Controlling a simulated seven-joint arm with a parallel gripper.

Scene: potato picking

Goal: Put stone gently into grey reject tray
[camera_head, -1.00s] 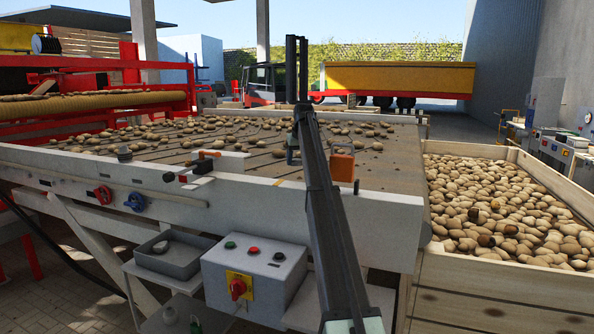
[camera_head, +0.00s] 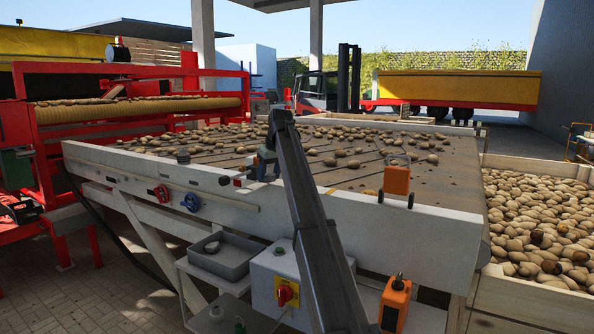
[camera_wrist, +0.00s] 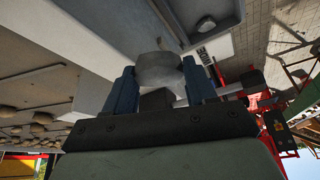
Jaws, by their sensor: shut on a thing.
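My gripper (camera_wrist: 158,88) is shut on a grey stone (camera_wrist: 158,66), held between its two blue fingers in the wrist view. In the head view my gripper (camera_head: 264,166) is over the white side rail of the sorting table, and the held stone cannot be made out there. The grey reject tray (camera_head: 222,268) is below and to the left of my gripper, on a stand in front of the table. A pale stone (camera_head: 212,247) lies in it. The tray (camera_wrist: 184,15) also shows at the top of the wrist view, apart from the held stone.
Several potatoes lie on the sorting table (camera_head: 400,180). A control box (camera_head: 274,270) with a red knob stands right of the tray. A wooden crate (camera_head: 530,298) full of potatoes is at the right.

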